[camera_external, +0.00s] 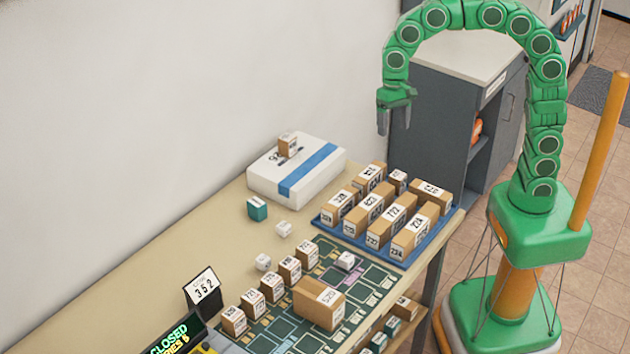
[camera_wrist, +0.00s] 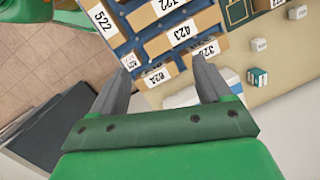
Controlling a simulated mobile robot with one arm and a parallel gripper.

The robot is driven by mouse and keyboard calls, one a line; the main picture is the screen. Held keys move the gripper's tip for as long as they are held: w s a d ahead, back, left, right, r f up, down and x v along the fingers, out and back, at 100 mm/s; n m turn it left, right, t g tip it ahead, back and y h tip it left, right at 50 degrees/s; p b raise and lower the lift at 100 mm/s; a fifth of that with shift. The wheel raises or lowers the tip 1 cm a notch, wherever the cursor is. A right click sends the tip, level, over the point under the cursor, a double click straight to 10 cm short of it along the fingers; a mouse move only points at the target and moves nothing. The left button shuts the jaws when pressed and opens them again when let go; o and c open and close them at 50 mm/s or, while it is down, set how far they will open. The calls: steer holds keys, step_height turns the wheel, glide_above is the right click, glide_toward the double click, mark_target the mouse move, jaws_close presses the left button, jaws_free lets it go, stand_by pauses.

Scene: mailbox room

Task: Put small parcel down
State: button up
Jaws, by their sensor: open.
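A small brown parcel (camera_external: 287,145) stands on top of a white box with a blue stripe (camera_external: 262,178), at the back of the table. Another small parcel (camera_external: 398,179) sits among larger parcels on the blue tray (camera_external: 330,230). My gripper (camera_external: 393,128) hangs high above the table's far end, pointing down, apart from everything. In the wrist view my gripper (camera_wrist: 161,64) is open, with nothing held between its fingers. The small tray parcel (camera_wrist: 130,61) shows near the left fingertip there. Part of the white box (camera_wrist: 182,97) shows beside the right finger, mostly hidden by my gripper.
Several labelled parcels (camera_external: 363,212) fill the tray. A green-patterned board (camera_external: 375,283) holds a large parcel (camera_external: 318,304) and a row of small ones. White cubes (camera_external: 283,229) and a teal cube (camera_external: 257,209) stand nearby. A grey cabinet (camera_external: 440,110) stands behind. The table's back-left strip is bare.

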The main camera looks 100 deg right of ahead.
steer(key=s+a+f+n, duration=0.1)
steer(key=s+n, duration=0.3)
steer(key=s, duration=0.6)
steer(key=s+a+f+n+g+h, duration=0.1)
steer(key=s+a+f+n, duration=0.1)
steer(key=s, duration=0.9)
steer(key=s+a+f+n+h, duration=0.1)
steer(key=s+a+f+n, duration=0.1)
steer(key=s+n, duration=0.4)
steer(key=s+f, duration=0.1)
steer(key=s, duration=0.3)
steer(key=shift+s+a+f+n+g, duration=0.2)
steer(key=shift+f+n+g, duration=0.1)
steer(key=shift+g, duration=0.1)
steer(key=shift+c, duration=0.2)
steer(key=shift+c, duration=1.4)
steer(key=shift+w+r, duration=0.1)
